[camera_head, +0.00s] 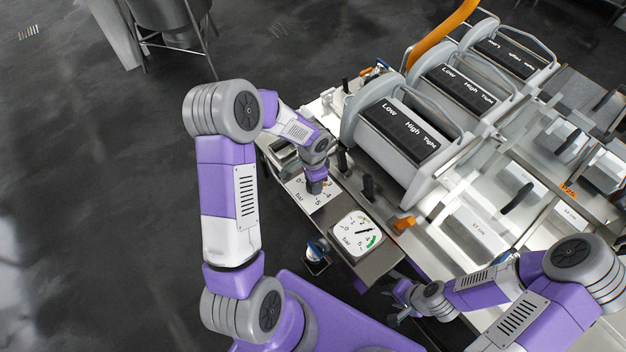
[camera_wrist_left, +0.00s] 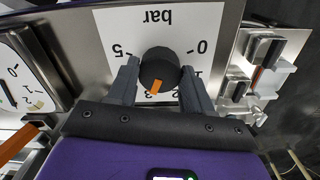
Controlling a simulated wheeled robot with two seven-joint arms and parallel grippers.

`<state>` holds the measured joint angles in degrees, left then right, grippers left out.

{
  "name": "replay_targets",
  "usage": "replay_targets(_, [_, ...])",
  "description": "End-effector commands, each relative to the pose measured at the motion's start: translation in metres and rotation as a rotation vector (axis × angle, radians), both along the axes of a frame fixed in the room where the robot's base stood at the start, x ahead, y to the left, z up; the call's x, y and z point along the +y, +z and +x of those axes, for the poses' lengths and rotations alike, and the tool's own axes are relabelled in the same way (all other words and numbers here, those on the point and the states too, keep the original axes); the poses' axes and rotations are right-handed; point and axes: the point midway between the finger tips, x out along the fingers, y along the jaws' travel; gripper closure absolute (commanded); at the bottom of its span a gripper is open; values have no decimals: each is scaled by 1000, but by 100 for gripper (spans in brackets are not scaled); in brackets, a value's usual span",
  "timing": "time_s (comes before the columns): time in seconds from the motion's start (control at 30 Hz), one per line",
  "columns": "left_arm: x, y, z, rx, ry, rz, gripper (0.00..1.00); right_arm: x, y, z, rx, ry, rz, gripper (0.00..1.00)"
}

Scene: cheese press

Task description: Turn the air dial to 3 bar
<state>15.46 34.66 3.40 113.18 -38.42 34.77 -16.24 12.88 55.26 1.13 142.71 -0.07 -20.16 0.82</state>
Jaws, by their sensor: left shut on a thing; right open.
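The air dial (camera_wrist_left: 158,70) is a black round knob on a white plate (camera_wrist_left: 185,25) marked "bar", with 0 and 5 legible. Its orange mark points down and slightly left in the left wrist view, close to a partly hidden figure that looks like 3. My left gripper (camera_wrist_left: 157,88) is shut on the knob, one finger on each side. In the head view my left gripper (camera_head: 316,186) covers the knob on its plate (camera_head: 323,202). The round gauge (camera_head: 357,236) has a dark needle pointing right and a green band. My right gripper (camera_head: 402,308) is open and empty.
Several grey presses with Low, High, Tight labels (camera_head: 402,125) stand right of the panel. A small blue-topped knob (camera_head: 318,247) sits at the panel's front edge. An orange-handled part (camera_head: 404,222) is beside the gauge.

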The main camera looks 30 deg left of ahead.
Motion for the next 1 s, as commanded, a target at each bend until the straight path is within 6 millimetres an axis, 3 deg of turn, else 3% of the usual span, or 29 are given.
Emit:
replay_targets(0.13, [-1, 0, 1, -3, 0, -1, 80, 0, 0, 0, 0, 0, 0, 57])
replay_targets(0.17, [-1, 0, 1, -3, 0, -1, 47, 0, 0, 0, 0, 0, 0, 57])
replay_targets(0.3, [0, 0, 1, -2, 1, 0, 26, 0, 0, 0, 0, 0, 0, 57])
replay_targets(0.67, [0, 6, 1, -3, 1, 0, 25, 0, 2, 0, 0, 0, 0, 57])
replay_targets(1.0, [1, 62, 2, -5, 3, 0, 25, 0, 22, 0, 0, 0, 0, 57])
